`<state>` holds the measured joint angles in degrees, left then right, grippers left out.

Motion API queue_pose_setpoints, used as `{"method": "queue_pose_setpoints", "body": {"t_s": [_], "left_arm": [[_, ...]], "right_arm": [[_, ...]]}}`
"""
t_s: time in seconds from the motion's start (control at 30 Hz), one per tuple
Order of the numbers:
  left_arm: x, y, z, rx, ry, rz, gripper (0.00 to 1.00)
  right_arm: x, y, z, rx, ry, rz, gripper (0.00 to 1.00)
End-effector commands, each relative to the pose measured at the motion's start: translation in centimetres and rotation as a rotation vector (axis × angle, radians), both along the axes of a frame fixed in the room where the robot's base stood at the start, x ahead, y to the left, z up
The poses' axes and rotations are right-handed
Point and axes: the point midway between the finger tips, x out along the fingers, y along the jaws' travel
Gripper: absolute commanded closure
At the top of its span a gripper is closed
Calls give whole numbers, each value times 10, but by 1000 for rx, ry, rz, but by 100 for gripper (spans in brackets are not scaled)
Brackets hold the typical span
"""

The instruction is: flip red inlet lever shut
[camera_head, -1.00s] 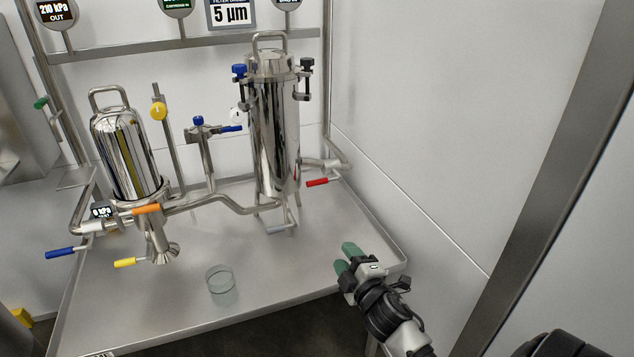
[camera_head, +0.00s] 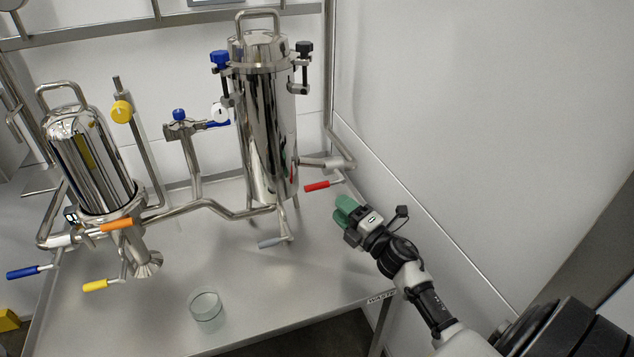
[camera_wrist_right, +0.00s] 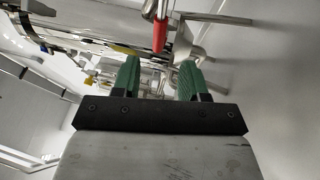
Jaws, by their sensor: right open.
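The red inlet lever (camera_head: 317,187) sticks out to the left from the pipe fitting at the lower right of the tall steel tank (camera_head: 265,130). My right gripper (camera_head: 341,207), with green fingers, is just below and to the right of the lever, apart from it in the head view. In the right wrist view the red lever (camera_wrist_right: 159,36) shows beyond the open fingers (camera_wrist_right: 158,78), between them and slightly above their tips. Nothing is held. My left gripper is not in view.
A shorter steel tank (camera_head: 88,160) stands at the left with orange (camera_head: 117,224), yellow (camera_head: 95,286) and blue (camera_head: 22,272) levers. A grey lever (camera_head: 272,242) sits below the tall tank. A clear beaker (camera_head: 207,312) stands near the table's front. The wall closes off the right side.

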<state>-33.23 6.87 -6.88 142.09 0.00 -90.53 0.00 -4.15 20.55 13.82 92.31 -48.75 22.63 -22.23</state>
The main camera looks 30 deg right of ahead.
Motion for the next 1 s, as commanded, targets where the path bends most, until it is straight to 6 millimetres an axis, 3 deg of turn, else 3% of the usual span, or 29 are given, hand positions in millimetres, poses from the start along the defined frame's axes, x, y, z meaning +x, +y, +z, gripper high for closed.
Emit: {"method": "queue_pose_setpoints", "body": {"t_s": [0.3,0.5,0.9,1.0], "left_arm": [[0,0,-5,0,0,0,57],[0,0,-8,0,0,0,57],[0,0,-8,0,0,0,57],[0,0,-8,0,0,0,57]], "right_arm": [[59,9,12,2,-3,-1,57],[83,13,15,1,-1,-1,57],[91,15,17,2,0,0,57],[91,15,17,2,0,0,69]]}}
